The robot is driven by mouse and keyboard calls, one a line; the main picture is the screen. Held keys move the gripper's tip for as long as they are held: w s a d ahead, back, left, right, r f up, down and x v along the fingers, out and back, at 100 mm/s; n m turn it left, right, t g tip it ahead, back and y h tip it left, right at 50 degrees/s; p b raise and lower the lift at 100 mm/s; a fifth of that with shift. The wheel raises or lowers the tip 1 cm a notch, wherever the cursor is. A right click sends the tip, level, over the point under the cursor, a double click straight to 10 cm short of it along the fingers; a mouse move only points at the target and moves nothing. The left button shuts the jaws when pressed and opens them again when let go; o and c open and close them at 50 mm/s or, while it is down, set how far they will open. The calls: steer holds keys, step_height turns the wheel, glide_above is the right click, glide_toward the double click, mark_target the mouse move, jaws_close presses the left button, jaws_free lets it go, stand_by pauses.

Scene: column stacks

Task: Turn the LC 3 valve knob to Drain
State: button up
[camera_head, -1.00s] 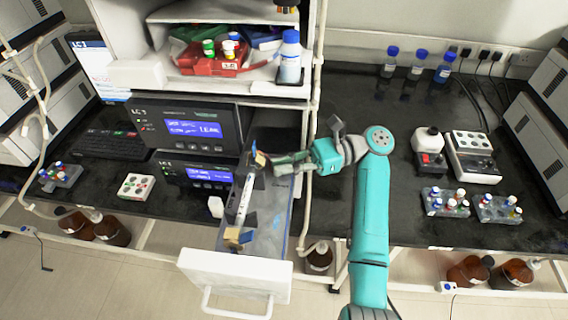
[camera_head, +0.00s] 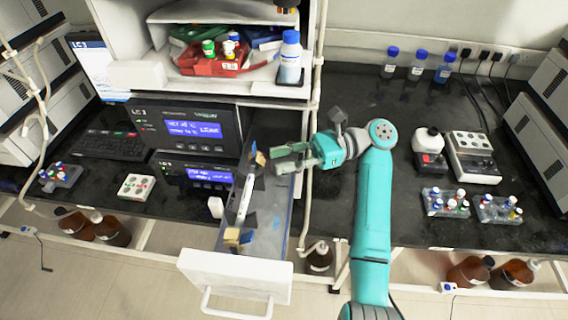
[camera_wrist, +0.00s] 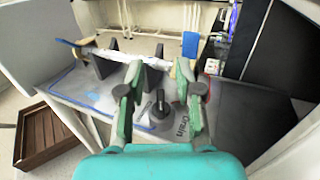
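The dark valve knob (camera_wrist: 158,108) sits on a grey surface inside the open drawer in the wrist view. A "Drain" label (camera_wrist: 186,126) is printed to its right. The knob's narrow grip stands roughly upright in the picture; its exact setting is hard to tell. My gripper (camera_wrist: 159,78) is open, with one finger on each side of the knob in this view; I see no clear contact. In the head view my gripper (camera_head: 272,159) is over the right side of the drawer (camera_head: 235,264), and the knob cannot be made out. The upper instrument (camera_head: 190,122) bears an LC label.
A white column (camera_head: 244,198) lies in dark clips along the drawer. A white frame post (camera_head: 308,150) stands close beside my gripper. A shelf with bottles (camera_head: 290,58) is above. The black bench (camera_head: 350,110) has clear room behind my arm.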

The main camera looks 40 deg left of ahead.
step_height(320, 180, up, 8)
steer(key=shift+f, duration=0.15)
steer(key=shift+o, duration=0.3)
